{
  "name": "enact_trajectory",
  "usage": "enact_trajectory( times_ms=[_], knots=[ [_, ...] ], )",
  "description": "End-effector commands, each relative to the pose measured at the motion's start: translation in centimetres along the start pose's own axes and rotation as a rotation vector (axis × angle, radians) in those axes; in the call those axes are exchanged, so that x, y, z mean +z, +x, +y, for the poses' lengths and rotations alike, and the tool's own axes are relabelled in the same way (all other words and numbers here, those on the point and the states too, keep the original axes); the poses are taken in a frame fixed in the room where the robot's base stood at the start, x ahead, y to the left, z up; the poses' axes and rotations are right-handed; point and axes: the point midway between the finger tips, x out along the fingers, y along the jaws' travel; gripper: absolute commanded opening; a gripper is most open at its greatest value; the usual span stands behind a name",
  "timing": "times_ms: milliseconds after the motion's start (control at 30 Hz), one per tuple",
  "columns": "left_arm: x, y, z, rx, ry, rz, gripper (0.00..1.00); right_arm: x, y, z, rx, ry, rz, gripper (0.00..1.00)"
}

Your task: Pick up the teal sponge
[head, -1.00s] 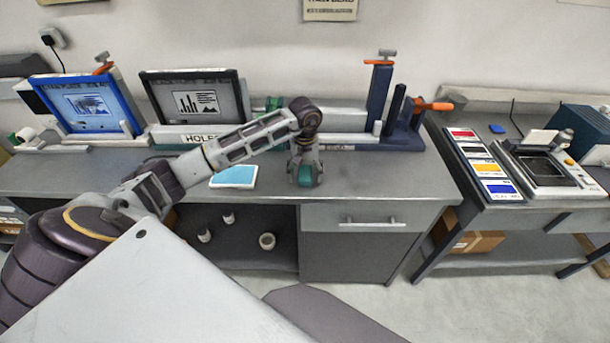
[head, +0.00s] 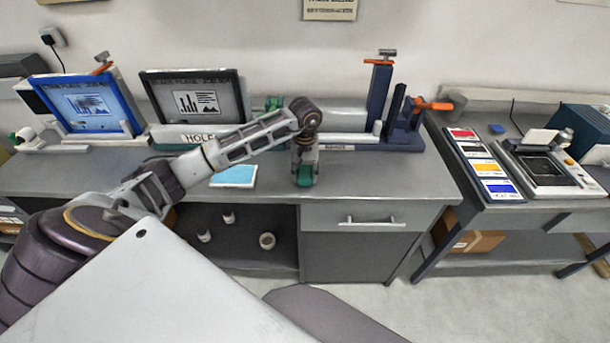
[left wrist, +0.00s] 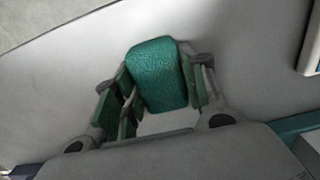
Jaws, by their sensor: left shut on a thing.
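The teal sponge (left wrist: 158,75) is between the fingers of my left gripper (left wrist: 160,92) in the left wrist view, a rounded block with a rough surface. In the head view my left gripper (head: 304,172) points down over the front part of the grey worktop, and the sponge (head: 304,176) shows as a small teal patch between its fingers. The gripper is shut on the sponge. I cannot tell how far the sponge is above the worktop. My right gripper is in neither view.
A light-blue pad (head: 234,176) lies on the worktop (head: 400,180) left of the gripper. Two framed screens (head: 200,105) and a dark blue clamp stand (head: 378,95) stand behind. Ink cards (head: 486,165) and a press (head: 545,168) are on the right table. The worktop right of the gripper is clear.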

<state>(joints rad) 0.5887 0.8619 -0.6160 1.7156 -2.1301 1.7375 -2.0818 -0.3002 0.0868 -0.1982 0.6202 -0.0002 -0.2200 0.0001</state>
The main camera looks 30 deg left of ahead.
Motion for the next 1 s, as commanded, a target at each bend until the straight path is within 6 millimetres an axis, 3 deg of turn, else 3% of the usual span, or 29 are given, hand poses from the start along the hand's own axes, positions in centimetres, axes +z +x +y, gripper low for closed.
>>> enact_trajectory(
  times_ms=[433, 1000],
  knots=[
    [-0.1, -1.6, 0.0, 0.001, -0.001, 0.003, 0.26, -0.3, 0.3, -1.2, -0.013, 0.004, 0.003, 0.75],
    [-0.1, -8.3, 0.0, 0.001, 0.0, 0.002, 0.26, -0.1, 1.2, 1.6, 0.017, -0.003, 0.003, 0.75]
  ],
)
